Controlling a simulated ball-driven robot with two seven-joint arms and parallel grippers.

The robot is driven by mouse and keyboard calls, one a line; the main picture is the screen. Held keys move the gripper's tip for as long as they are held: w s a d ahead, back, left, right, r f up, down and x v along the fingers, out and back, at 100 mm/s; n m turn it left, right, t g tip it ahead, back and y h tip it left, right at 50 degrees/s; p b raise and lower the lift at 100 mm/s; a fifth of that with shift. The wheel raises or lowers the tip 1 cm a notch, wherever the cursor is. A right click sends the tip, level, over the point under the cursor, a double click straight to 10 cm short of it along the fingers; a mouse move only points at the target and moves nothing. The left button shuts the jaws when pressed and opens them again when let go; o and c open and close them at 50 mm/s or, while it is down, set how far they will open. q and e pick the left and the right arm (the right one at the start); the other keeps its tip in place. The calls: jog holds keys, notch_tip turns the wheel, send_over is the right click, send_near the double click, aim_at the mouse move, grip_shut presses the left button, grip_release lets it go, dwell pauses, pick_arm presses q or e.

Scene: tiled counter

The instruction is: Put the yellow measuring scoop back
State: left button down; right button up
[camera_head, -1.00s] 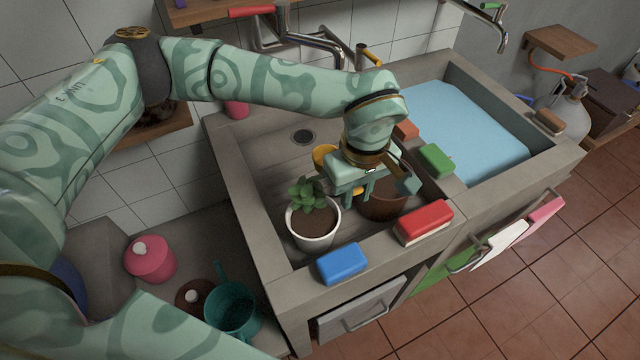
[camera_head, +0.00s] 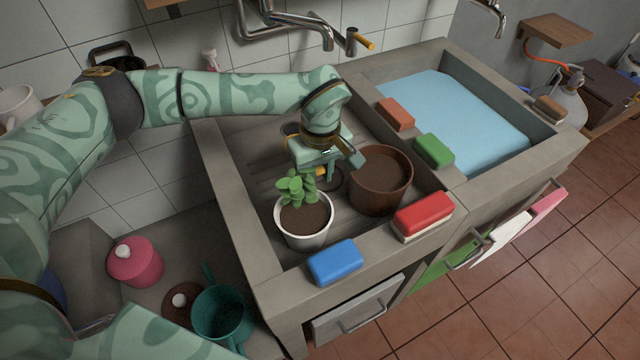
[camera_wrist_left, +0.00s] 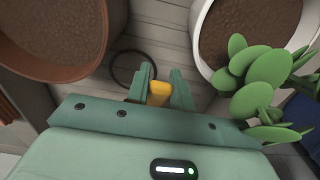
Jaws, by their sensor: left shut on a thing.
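My left gripper (camera_head: 318,175) is low over the left basin, between the brown pot and the white pot. It is shut on the yellow measuring scoop (camera_head: 320,171). Only a small yellow piece of the scoop (camera_wrist_left: 159,90) shows between the fingers in the left wrist view; the rest is hidden. The brown pot (camera_head: 378,195), filled with soil, is just right of the gripper. The white pot (camera_head: 303,238) with a green plant is nearer the front, its leaves close to the gripper. My right gripper is not in view.
A dark ring (camera_wrist_left: 113,68) lies on the basin floor by the fingers. Blue (camera_head: 335,263), red (camera_head: 423,212), green (camera_head: 434,150) and orange (camera_head: 396,114) blocks sit on the sink rims. The right basin holds blue water (camera_head: 455,110). A teal mug (camera_head: 220,315) and pink jar (camera_head: 135,262) stand lower left.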

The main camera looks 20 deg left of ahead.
pick_arm(q)
notch_tip(320, 180, down, 4)
jog(key=shift+r+b, duration=0.1)
jog(key=shift+b, duration=0.5)
jog(key=shift+r, duration=0.1)
jog(key=c, duration=1.2)
grip_release()
notch_tip(320, 180, up, 12)
jog(key=p, duration=0.3)
jog(key=shift+d+p, duration=0.1)
jog(key=shift+p, duration=0.3)
